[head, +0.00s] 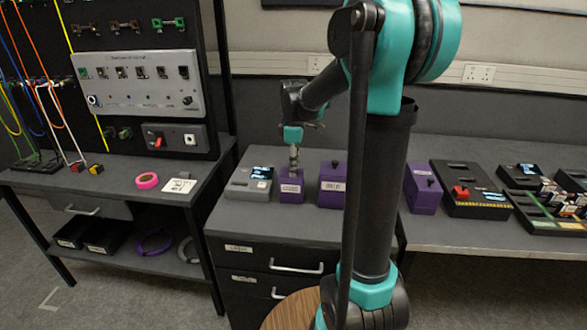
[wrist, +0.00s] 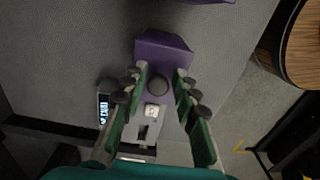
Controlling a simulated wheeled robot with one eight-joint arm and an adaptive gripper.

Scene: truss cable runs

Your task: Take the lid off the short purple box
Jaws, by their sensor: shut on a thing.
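A small purple box (head: 291,188) with a pale label stands on the grey cabinet top, the leftmost of the purple boxes. Its lid carries a dark round knob (wrist: 157,85). My gripper (head: 293,149) points down over this box. In the wrist view the two fingers of my gripper (wrist: 160,76) stand on either side of the knob and are shut on it. The purple box also shows in the wrist view (wrist: 162,48), beyond the fingertips. I cannot tell whether the lid is raised from the box. The knob is hidden by the fingers in the head view.
A grey device with a lit display (head: 250,182) stands close on the left. A larger labelled purple box (head: 332,187) stands close on the right. Another purple box (head: 422,188) is beyond my arm. A round wooden top (wrist: 292,45) is at the right in the wrist view.

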